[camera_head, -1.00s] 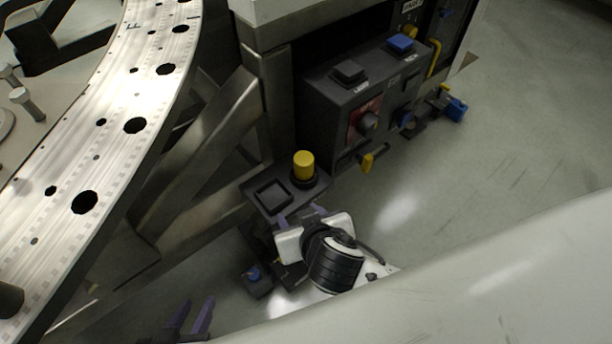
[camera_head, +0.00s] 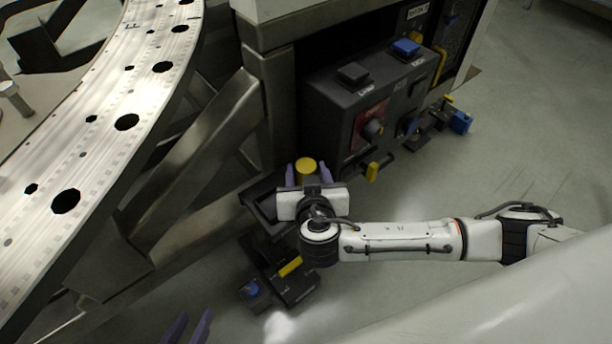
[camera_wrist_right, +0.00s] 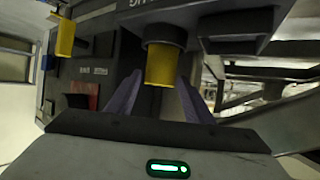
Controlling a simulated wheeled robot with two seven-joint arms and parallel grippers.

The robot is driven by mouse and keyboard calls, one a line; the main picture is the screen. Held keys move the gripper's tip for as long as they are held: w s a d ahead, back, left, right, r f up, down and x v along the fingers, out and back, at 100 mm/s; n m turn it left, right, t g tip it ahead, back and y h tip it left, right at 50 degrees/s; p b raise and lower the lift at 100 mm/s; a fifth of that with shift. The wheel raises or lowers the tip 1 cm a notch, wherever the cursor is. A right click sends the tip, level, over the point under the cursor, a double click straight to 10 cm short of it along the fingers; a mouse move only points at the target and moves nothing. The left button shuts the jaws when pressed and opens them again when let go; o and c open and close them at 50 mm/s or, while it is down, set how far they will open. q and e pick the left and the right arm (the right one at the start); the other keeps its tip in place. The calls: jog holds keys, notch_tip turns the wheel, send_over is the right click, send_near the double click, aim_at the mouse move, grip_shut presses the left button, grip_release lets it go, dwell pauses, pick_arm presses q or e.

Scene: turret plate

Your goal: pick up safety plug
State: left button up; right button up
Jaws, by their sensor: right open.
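The yellow cylindrical plug (camera_head: 306,166) sits upright in a dark round socket on a small shelf at the cabinet's lower left. In the right wrist view the plug (camera_wrist_right: 162,66) lies centrally between the fingers, its socket partly visible. My right gripper (camera_head: 309,173) is open, with one purple finger on each side of the plug; I cannot tell whether they touch it. The same right gripper (camera_wrist_right: 157,97) shows in the wrist view. My left gripper (camera_head: 188,328) is at the bottom edge, its fingers apart, with nothing seen between them.
Beside the plug is a dark square tray (camera_head: 262,203). A dark control box (camera_head: 345,105) with a red-backed knob stands behind. Dark floor blocks (camera_head: 290,285) lie below my right arm. The silver perforated ring (camera_head: 100,130) curves along the left. Floor on the right is open.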

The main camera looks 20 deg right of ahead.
jog(key=x, duration=0.2)
jog(key=shift+w+d+f, duration=0.1)
jog(key=shift+w+f, duration=0.05)
jog(key=shift+w, duration=0.1)
jog(key=c, duration=0.9)
